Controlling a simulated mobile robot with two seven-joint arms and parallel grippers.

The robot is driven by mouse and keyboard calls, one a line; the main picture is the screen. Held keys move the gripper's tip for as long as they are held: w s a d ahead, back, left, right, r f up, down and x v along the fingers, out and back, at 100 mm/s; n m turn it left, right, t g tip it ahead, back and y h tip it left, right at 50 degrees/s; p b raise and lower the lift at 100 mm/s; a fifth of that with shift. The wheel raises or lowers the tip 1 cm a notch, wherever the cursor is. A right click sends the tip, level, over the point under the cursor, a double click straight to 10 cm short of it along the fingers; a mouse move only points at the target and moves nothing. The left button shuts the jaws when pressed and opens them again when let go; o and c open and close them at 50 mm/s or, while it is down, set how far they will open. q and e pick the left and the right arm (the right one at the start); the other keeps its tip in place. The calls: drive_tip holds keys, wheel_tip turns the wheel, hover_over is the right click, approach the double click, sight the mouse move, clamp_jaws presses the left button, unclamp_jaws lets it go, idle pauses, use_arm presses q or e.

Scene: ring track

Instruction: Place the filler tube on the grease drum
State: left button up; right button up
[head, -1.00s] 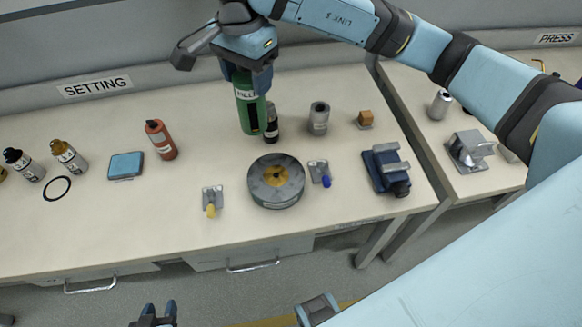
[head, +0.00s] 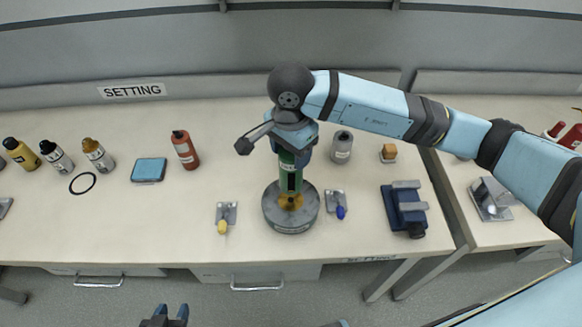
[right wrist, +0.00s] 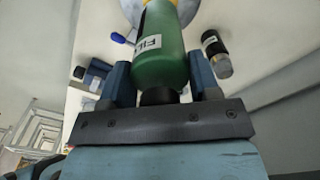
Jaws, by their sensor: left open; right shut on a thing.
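The green filler tube (head: 290,178) stands upright in my right gripper (head: 293,152), which is shut on it. In the right wrist view the labelled tube (right wrist: 160,58) sits between the fingers of that gripper (right wrist: 160,80). The grease drum (head: 277,219) is a round grey drum with a yellow centre, near the table's front edge. The tube's lower end is over the yellow centre; I cannot tell whether it touches. The drum also shows in the right wrist view (right wrist: 187,10). My left gripper (head: 165,318) is open and empty, low in front of the table.
A yellow-handled clamp (head: 225,215) and a blue-handled clamp (head: 337,203) flank the drum. A blue vise (head: 405,210) is to the right. A red bottle (head: 185,150) is at the left.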

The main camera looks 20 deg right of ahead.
sight(291, 172)
drive_tip(key=shift+f+p, duration=0.3)
drive_tip(key=shift+f, duration=2.9)
drive_tip(key=shift+f, duration=0.2)
drive_tip(key=o, duration=1.3)
drive_tip(key=shift+o, duration=0.2)
drive_tip(key=shift+r, duration=0.1)
